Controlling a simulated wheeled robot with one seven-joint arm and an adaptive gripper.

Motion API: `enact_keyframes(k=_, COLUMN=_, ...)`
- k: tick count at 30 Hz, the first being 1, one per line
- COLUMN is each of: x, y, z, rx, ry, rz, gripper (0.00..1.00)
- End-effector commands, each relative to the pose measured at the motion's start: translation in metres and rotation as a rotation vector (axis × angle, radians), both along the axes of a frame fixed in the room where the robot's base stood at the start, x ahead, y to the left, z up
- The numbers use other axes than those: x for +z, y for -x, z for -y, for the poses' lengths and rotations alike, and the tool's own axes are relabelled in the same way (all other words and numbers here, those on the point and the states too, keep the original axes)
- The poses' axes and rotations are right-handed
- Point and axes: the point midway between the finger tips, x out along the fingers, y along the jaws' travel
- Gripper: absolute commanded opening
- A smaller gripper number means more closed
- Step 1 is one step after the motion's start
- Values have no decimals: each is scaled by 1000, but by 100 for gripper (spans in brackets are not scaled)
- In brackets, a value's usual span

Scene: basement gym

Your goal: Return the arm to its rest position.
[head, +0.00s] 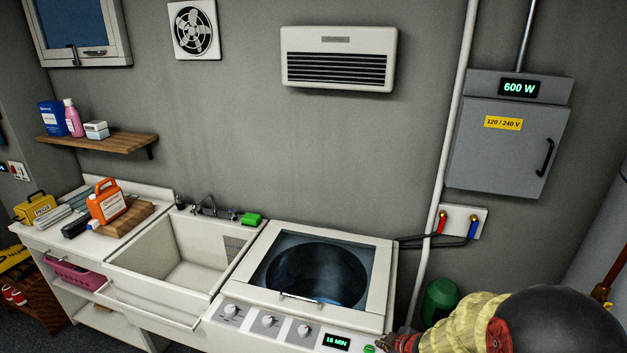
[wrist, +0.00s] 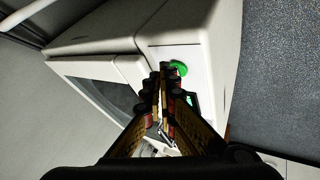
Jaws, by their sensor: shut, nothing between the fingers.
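My gripper (head: 405,343) is at the lower right of the head view, beside the front right corner of the washing machine (head: 385,275). In the wrist view my gripper (wrist: 165,75) has its two fingers together with nothing between them. Its tips are near the green button (wrist: 179,68) on the machine's panel; I cannot tell whether they touch it. The green button also shows in the head view (head: 369,349). The panel display (head: 337,342) reads 16 MIN. The machine's glass lid is closed. My arm comes in from the lower right corner.
A sink (head: 185,262) stands left of the machine, with a green sponge (head: 251,219) on the ledge between. An orange jug (head: 107,203) stands on the left counter. A green bin (head: 440,300) and wall pipes are behind my arm. Grey floor (wrist: 280,75) is open at the machine's front.

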Motion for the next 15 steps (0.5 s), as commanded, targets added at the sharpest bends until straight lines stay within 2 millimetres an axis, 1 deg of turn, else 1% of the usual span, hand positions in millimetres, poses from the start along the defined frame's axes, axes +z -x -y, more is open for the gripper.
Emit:
enact_keyframes(k=1, x=-9, y=17, z=18, rx=-91, ry=20, rz=-65, gripper=0)
enact_keyframes(k=2, x=-9, y=27, z=29, rx=-155, ry=34, rz=-100, gripper=0)
enact_keyframes(k=3, x=-3, y=39, z=44, rx=-242, ry=50, rz=-139, gripper=0)
enact_keyframes(k=5, x=10, y=59, z=62, rx=-372, ry=65, rz=-192, gripper=0)
enact_keyframes(k=6, x=22, y=74, z=71, rx=-456, ry=70, rz=-223, gripper=0)
enact_keyframes(k=8, x=41, y=98, z=78, rx=-579, ry=64, rz=-265, gripper=0)
enact_keyframes(k=9, x=56, y=116, z=79, rx=-658, ry=53, rz=-292, gripper=0)
enact_keyframes(k=11, x=79, y=144, z=74, rx=-766, ry=20, rz=-328, gripper=0)
enact_keyframes(k=12, x=94, y=163, z=67, rx=-832, ry=-11, rz=-350, gripper=0)
enact_keyframes(k=14, x=114, y=191, z=53, rx=-910, ry=-66, rz=-379, gripper=0)
enact_keyframes(k=15, x=126, y=208, z=42, rx=-947, ry=-106, rz=-394, gripper=0)
